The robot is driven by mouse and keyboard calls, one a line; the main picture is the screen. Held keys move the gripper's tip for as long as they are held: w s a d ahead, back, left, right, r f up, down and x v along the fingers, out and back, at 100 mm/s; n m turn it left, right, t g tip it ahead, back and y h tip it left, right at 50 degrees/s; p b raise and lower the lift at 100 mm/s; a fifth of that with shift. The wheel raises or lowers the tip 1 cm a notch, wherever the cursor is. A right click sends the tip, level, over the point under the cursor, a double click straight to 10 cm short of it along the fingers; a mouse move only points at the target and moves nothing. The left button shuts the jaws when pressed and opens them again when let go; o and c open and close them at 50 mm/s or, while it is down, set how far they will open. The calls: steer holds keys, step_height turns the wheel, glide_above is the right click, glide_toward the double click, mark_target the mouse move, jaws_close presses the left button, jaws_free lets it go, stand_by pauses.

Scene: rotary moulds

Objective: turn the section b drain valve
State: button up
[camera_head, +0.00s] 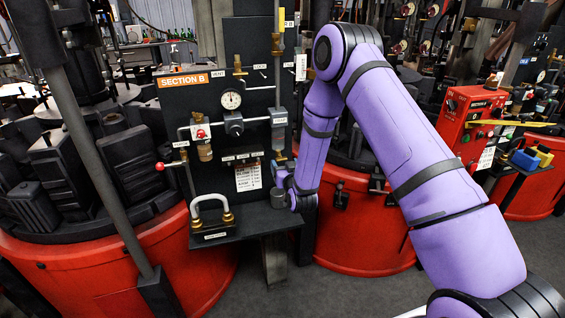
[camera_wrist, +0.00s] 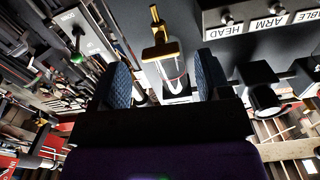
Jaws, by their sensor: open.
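The Section B panel (camera_head: 255,75) stands upright with an orange "SECTION B" label (camera_head: 183,80). A brass fitting (camera_wrist: 161,49) with a thin brass stem shows in line with the gap between the pads, beyond the tips. A glossy clear part (camera_wrist: 179,78) adjoins it. No contact with the pads is visible.
A pressure gauge (camera_head: 231,100), a red-knobbed valve (camera_head: 200,133) and a red-ended lever (camera_head: 160,167) are left of my gripper.

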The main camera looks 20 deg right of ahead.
steer(key=s, duration=0.7)
steer(key=shift+s, duration=0.35)
steer(key=s+d+r+n+g, duration=0.1)
steer(key=s+r+g, duration=0.15)
steer(key=r, duration=0.95)
steer(key=s+d+r+g, duration=0.2)
steer(key=r+g, duration=0.1)
steer(key=r, duration=0.8)
steer(key=s+d+r+g, duration=0.1)
steer(key=s+r, duration=0.3)
steer(key=s, duration=0.7)
steer(key=s+d+r+g, duration=0.1)
steer(key=s+r+g, duration=0.3)
steer(key=s, duration=0.7)
steer(key=s+d+r+g, duration=0.2)
steer(key=s+r, duration=0.2)
steer(key=s, duration=0.7)
steer(key=shift+s, duration=0.15)
